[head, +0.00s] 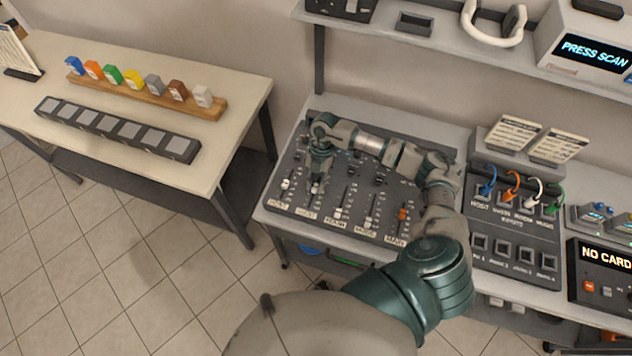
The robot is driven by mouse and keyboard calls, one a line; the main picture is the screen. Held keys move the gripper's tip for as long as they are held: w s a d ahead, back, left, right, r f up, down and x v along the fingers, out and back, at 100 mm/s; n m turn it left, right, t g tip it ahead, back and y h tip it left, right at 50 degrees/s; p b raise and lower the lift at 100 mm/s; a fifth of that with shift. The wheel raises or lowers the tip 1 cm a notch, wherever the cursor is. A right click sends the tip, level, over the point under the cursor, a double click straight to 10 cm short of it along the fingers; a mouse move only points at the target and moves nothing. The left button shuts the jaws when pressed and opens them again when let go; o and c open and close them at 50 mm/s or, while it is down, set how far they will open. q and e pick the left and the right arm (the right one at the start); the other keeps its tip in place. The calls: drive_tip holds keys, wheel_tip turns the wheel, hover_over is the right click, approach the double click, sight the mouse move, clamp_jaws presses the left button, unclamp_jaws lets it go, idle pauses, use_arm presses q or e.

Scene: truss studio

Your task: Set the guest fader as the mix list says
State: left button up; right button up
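The mixer (383,208) lies on the right desk, with a row of faders labelled host, guest, room, music and main. My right gripper (318,186) points down over the guest column, above the guest label (307,213). It hides the guest fader's knob, so I cannot tell whether it touches or holds it, or whether its fingers are closed. The host fader knob (285,184) sits just left of it. The main fader knob (403,214) is orange. Two printed cards (515,132) stand behind the patch panel; their text is too small to read. My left gripper is not in view.
My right forearm crosses the mixer's right part. A patch panel (513,236) with coloured cables and a box reading "NO CARD" (604,262) stand to the right. A shelf (440,48) overhangs the back. The left table (60,75) holds coloured blocks on a rail.

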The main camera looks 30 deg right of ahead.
drive_tip(key=shift+o, duration=0.4)
drive_tip(key=v, duration=1.2)
drive_tip(key=shift+s+f, duration=0.1)
drive_tip(key=shift+f, duration=0.1)
